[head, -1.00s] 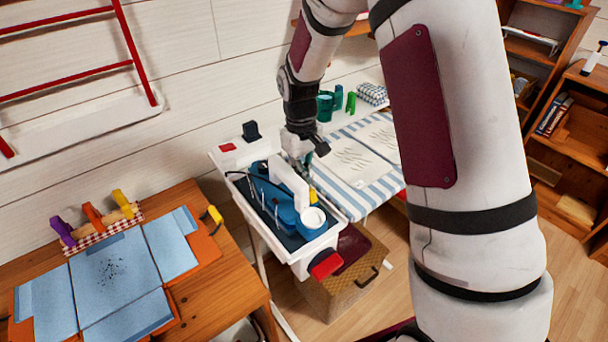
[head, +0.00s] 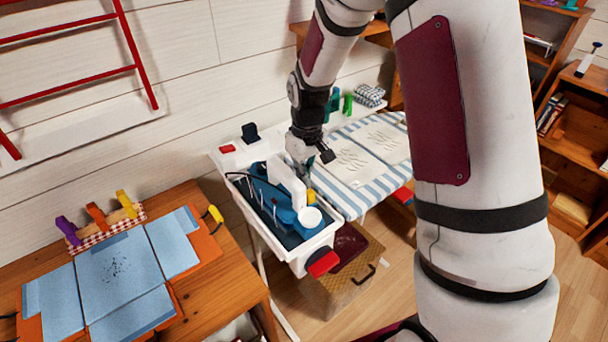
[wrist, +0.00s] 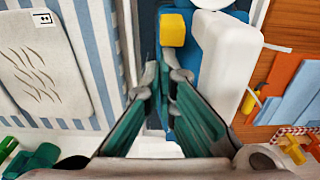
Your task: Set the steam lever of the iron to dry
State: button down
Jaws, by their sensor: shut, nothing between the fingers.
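The blue and white iron (head: 284,208) rests in a white tray (head: 328,238) with a dark inside at the end of the ironing board. Its white handle (wrist: 230,60) is to the right in the wrist view. A yellow block (wrist: 172,29), seemingly the steam lever, sits beside the handle; it also shows in the head view (head: 310,196). My gripper (wrist: 165,76) points down beside the handle, its fingers shut and empty. The yellow block appears just beyond the fingertips; I cannot tell whether they touch. The lever's setting marks are not readable.
The striped ironing board (head: 372,166) with pale cloth lies behind the tray. A wooden table (head: 215,285) with blue folded cloth stands at left. A wicker box (head: 345,288) is under the tray. Green objects (head: 347,104) stand at the back.

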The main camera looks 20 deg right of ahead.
jog(key=shift+s+r, duration=0.15)
jog(key=shift+s, duration=0.05)
jog(key=shift+w, duration=0.1)
jog(key=shift+r+p, duration=0.4)
jog(key=shift+r, duration=0.35)
jog(key=shift+r, duration=0.1)
notch_tip(320, 180, up, 9)
jog(key=s+p, duration=0.2)
jog(key=p, duration=0.3)
jog(key=shift+s+d+r, duration=0.2)
jog(key=shift+s+d, duration=0.15)
jog(key=shift+d, duration=0.1)
